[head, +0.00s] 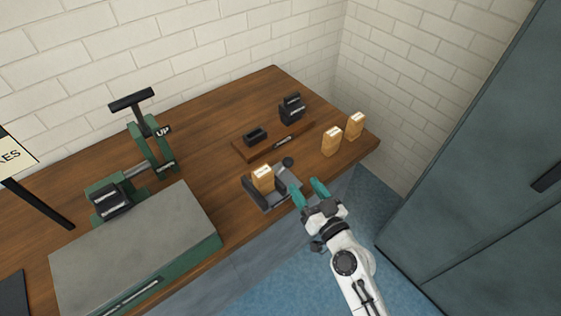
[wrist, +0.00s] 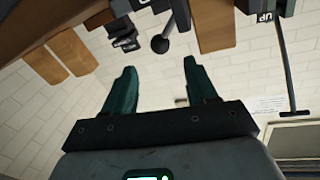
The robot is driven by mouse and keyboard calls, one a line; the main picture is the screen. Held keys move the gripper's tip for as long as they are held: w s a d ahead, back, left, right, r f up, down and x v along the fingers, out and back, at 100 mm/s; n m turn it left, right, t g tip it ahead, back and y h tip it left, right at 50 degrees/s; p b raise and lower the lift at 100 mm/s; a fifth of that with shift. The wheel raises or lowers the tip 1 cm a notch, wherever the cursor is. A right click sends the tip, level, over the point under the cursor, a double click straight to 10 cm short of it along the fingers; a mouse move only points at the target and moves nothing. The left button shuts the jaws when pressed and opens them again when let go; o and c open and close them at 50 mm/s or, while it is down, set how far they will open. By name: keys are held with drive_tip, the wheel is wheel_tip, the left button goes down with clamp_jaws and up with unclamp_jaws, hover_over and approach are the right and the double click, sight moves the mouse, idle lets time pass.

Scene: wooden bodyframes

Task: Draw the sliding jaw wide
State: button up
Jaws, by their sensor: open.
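A small grey vise (head: 268,203) sits at the bench's front edge in the head view. A wooden block (head: 263,180) with a pale label stands between its jaws; whether both jaws touch it I cannot tell. The jaw on the right (head: 286,179) is lighter grey, and a dark ball-ended lever (head: 288,162) rises beside it. My gripper (head: 306,185) is open and empty, its teal fingers just right of the vise. The wrist view, turned over, shows the ball lever (wrist: 160,44) ahead, between and beyond the open fingertips (wrist: 158,70), apart from them.
Two more wooden blocks (head: 332,141) (head: 355,126) stand at the bench's right end. Behind the vise is a wooden board (head: 243,151) with a dark piece (head: 255,136). A green press (head: 150,150) and grey-topped box (head: 135,245) fill the left. A dark cabinet (head: 480,170) stands right.

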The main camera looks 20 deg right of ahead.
sight(288, 162)
drive_tip(key=w, duration=0.3)
drive_tip(key=w+p, duration=0.1)
drive_tip(key=w, duration=0.2)
drive_tip(key=w+a, duration=0.1)
drive_tip(key=w, duration=0.3)
drive_tip(key=shift+w+a+p, duration=0.1)
drive_tip(key=shift+p, duration=0.2)
drive_tip(key=shift+c, duration=0.3)
clamp_jaws()
